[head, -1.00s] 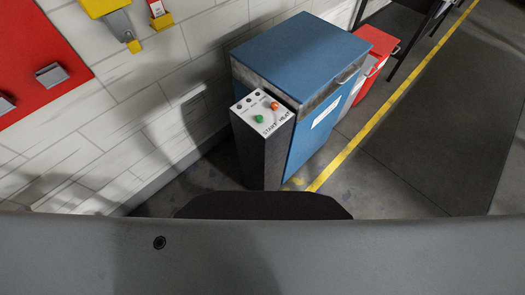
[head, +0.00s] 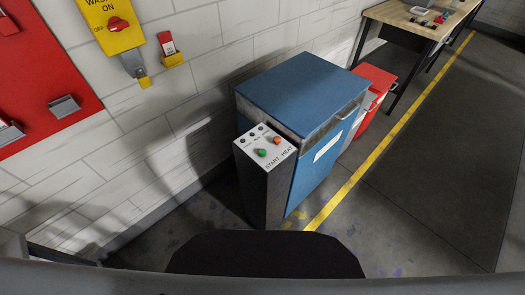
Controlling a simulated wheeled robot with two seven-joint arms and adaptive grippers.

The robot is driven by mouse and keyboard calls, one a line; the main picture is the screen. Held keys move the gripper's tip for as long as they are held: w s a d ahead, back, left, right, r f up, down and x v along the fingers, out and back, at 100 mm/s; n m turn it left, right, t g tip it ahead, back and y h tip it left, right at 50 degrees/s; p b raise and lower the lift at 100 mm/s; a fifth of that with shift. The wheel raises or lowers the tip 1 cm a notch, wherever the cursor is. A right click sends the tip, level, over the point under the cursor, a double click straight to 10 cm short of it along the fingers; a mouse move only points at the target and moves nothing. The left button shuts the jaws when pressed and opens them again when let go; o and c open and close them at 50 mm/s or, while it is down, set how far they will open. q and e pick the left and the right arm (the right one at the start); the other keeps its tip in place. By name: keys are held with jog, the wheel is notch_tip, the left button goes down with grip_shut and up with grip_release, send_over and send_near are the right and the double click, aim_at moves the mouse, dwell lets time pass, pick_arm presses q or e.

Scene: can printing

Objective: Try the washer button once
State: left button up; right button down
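A blue washer cabinet (head: 303,88) with a grey front strip and a white label stands against the white wall. Beside it stands a dark control post (head: 262,190) with a white sloped panel (head: 252,150) on top. The panel carries a green button (head: 262,153), an orange-red button (head: 277,140) and several small dark knobs or lamps. Lettering on it reads START and what looks like HEAT. A yellow wall box (head: 112,25) with a red rotary switch (head: 118,24) is at upper left, marked WASH and ON. Neither gripper is in view.
A red cabinet (head: 372,88) stands right of the washer. A wooden table (head: 408,20) with small items is at upper right. A red wall board (head: 38,90) hangs at left. A yellow line (head: 372,158) crosses the floor, with clear floor to its right.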

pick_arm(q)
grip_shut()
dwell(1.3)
